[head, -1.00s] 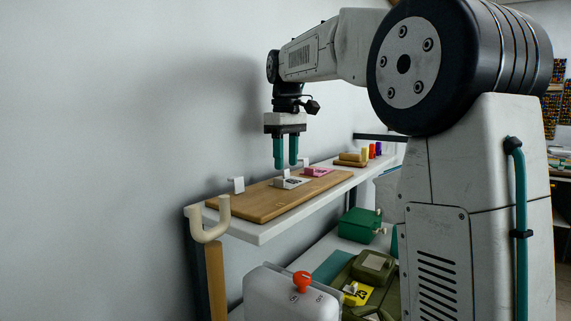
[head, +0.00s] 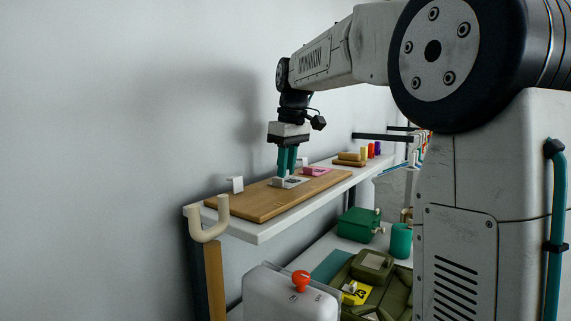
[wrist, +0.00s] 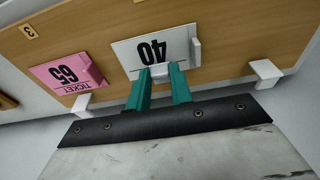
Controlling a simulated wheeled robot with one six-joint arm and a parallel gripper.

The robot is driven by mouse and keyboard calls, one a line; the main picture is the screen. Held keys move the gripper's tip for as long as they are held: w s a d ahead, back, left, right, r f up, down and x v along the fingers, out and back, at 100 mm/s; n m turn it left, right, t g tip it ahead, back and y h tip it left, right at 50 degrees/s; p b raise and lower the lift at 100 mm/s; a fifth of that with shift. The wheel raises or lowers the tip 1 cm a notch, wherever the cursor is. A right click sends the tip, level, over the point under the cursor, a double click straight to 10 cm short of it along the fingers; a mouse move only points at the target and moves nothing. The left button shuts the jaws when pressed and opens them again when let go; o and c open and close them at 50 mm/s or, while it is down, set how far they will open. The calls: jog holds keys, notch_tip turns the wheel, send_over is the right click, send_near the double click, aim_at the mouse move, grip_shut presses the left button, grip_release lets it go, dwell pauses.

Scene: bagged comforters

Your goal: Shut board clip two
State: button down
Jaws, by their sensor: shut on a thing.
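A wooden board (head: 262,204) lies on a white shelf. My gripper (head: 286,173) is over its far half, with its teal fingers shut on a small white clip. In the wrist view the clip (wrist: 161,70) shows partly between the fingertips (wrist: 159,76), at the edge of a white card marked 40 (wrist: 147,49). The fingers hide much of the clip, so I cannot tell how far it is folded down. Another white clip (head: 235,184) stands raised at the near end of the board; it also shows in the wrist view (wrist: 266,73).
A beige hook (head: 208,220) stands at the shelf's near end. Small coloured pieces (head: 371,150) stand farther along. A lower shelf holds a green box (head: 359,225).

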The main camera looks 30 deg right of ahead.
jog(key=c, duration=1.2)
grip_release()
jog(key=shift+c, duration=0.2)
notch_tip(320, 180, up, 8)
jog(key=s, duration=0.1)
jog(key=shift+d+f, duration=0.15)
jog(key=shift+d, duration=0.1)
